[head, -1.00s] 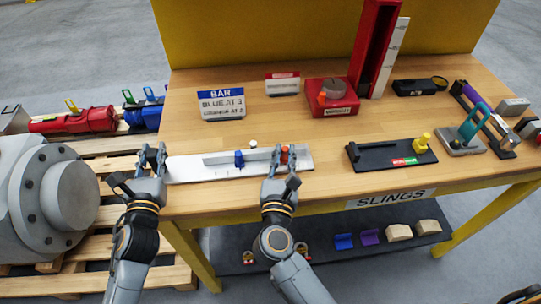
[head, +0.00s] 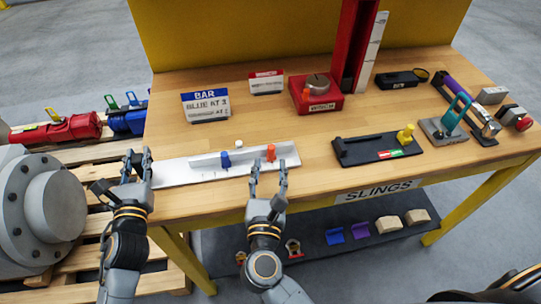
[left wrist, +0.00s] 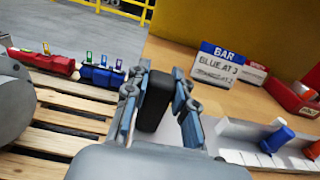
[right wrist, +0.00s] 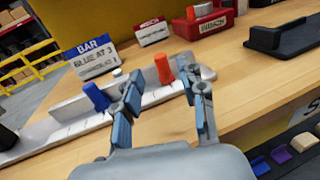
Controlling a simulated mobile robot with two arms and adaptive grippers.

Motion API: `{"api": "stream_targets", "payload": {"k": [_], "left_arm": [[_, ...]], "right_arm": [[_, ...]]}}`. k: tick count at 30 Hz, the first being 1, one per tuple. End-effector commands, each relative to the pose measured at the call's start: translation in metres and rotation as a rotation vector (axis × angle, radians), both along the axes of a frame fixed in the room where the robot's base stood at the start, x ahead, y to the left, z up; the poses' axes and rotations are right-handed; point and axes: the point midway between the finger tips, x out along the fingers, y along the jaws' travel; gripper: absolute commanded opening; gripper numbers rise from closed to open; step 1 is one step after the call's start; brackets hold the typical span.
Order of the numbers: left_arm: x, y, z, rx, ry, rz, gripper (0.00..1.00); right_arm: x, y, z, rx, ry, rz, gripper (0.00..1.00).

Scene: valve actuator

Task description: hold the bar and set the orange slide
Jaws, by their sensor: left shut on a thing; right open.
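The white bar rail (head: 175,173) lies along the table's front edge. A blue slide (head: 225,160) stands near its middle and an orange slide (head: 271,152) nearer its right end. My left gripper (head: 137,165) is shut on the bar's dark end grip (left wrist: 154,101), at the rail's left end. My right gripper (head: 269,172) is open and empty, just in front of the orange slide. In the right wrist view the orange slide (right wrist: 163,68) stands beyond the open fingers, apart from them. The BAR sign (head: 206,105) reads "BLUE AT 3"; its lower line is too blurred to read.
A red winch block (head: 318,95) and a small red-topped sign (head: 266,82) stand behind. A black tray with a yellow knob (head: 405,135) lies to the right. A small white knob (head: 239,143) sits behind the rail. The table's front edge is close below the grippers.

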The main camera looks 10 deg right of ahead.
Motion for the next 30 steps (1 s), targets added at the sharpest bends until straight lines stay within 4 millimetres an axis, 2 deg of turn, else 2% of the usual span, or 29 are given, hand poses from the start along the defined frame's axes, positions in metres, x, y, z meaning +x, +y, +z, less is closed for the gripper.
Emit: {"api": "stream_targets", "payload": {"k": [3, 10, 15, 25, 26, 29, 30], "left_arm": [[0.000, -0.001, 0.002, -0.003, -0.004, -0.002, 0.00], [0.000, -0.001, 0.002, -0.004, -0.004, -0.002, 0.00], [0.000, -0.001, 0.002, -0.004, -0.004, -0.002, 0.00], [0.000, -0.001, 0.002, -0.004, -0.004, -0.002, 0.00], [0.000, -0.001, 0.002, -0.004, -0.004, -0.002, 0.29], [0.000, -0.001, 0.002, -0.003, -0.004, -0.002, 0.49], [0.000, 0.000, 0.002, -0.003, -0.003, -0.001, 0.51]], "right_arm": [[-0.026, 0.006, -0.001, 0.000, 0.004, 0.000, 0.41], [-0.060, 0.016, 0.000, 0.000, 0.002, 0.000, 0.41], [-0.069, 0.018, 0.000, 0.000, -0.001, -0.001, 0.41], [-0.069, 0.018, 0.001, 0.000, -0.001, -0.001, 0.41], [-0.069, 0.018, 0.001, 0.000, -0.001, -0.001, 0.41], [-0.069, 0.018, 0.001, 0.000, -0.001, -0.001, 0.41], [-0.069, 0.018, 0.001, -0.001, -0.001, -0.001, 0.41]]}}
